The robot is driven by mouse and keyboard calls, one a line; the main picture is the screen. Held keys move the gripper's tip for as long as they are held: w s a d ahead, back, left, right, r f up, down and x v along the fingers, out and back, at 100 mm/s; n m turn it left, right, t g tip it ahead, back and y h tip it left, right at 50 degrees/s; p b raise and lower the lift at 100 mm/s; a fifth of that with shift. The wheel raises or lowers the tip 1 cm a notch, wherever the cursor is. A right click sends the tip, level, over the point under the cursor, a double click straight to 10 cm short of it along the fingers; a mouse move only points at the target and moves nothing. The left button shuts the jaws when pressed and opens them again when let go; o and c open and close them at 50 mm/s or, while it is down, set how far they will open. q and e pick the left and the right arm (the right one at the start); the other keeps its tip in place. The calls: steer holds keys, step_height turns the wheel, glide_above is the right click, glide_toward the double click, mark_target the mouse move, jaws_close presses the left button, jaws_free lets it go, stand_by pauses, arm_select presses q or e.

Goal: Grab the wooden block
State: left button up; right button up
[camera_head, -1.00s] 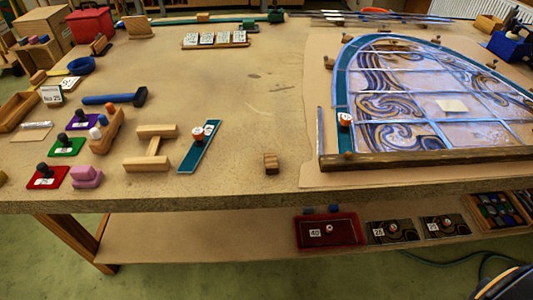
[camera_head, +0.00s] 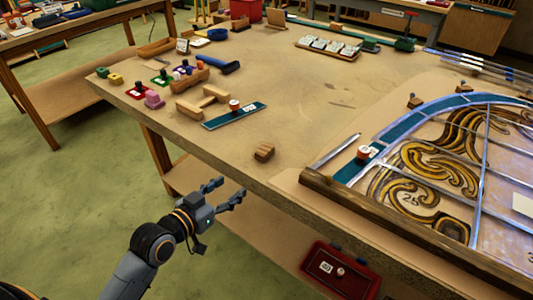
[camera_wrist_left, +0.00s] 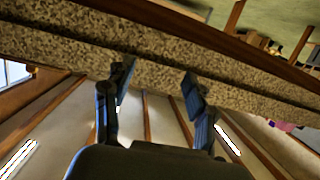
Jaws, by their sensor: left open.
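The small wooden block (camera_head: 264,152) sits on the tabletop near the front edge, to the left of the leaded panel (camera_head: 440,165). My left gripper (camera_head: 231,189) is in front of the table's front edge, below and to the left of the block in the head view. Its fingers are apart with nothing between them. In the left wrist view the open fingers (camera_wrist_left: 156,82) show against the speckled table edge (camera_wrist_left: 65,45); the block does not show there. My right gripper is not in view.
A dark wooden bar (camera_head: 390,218) borders the panel. A red tray (camera_head: 342,270) is on the lower shelf. Bare tabletop lies behind the block.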

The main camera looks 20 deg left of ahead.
arm_select(q)
steer(key=m+h, duration=0.1)
glide_toward(259, 155)
steer(key=shift+t, duration=0.4)
steer(key=x, duration=0.6)
steer(key=shift+w+d+f+p, duration=0.1)
steer(key=shift+w+f+p, duration=0.05)
steer(key=shift+f+p, duration=0.25)
steer(key=shift+x, duration=0.8)
steer(key=x, duration=0.4)
steer(key=shift+w+d+p, duration=0.15)
steer(key=shift+w+p, duration=0.1)
steer(key=shift+p, duration=0.15)
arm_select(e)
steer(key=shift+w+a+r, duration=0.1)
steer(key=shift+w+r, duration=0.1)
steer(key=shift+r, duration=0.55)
arm_select(q)
steer(key=shift+c, duration=0.2)
steer(key=c, duration=0.9)
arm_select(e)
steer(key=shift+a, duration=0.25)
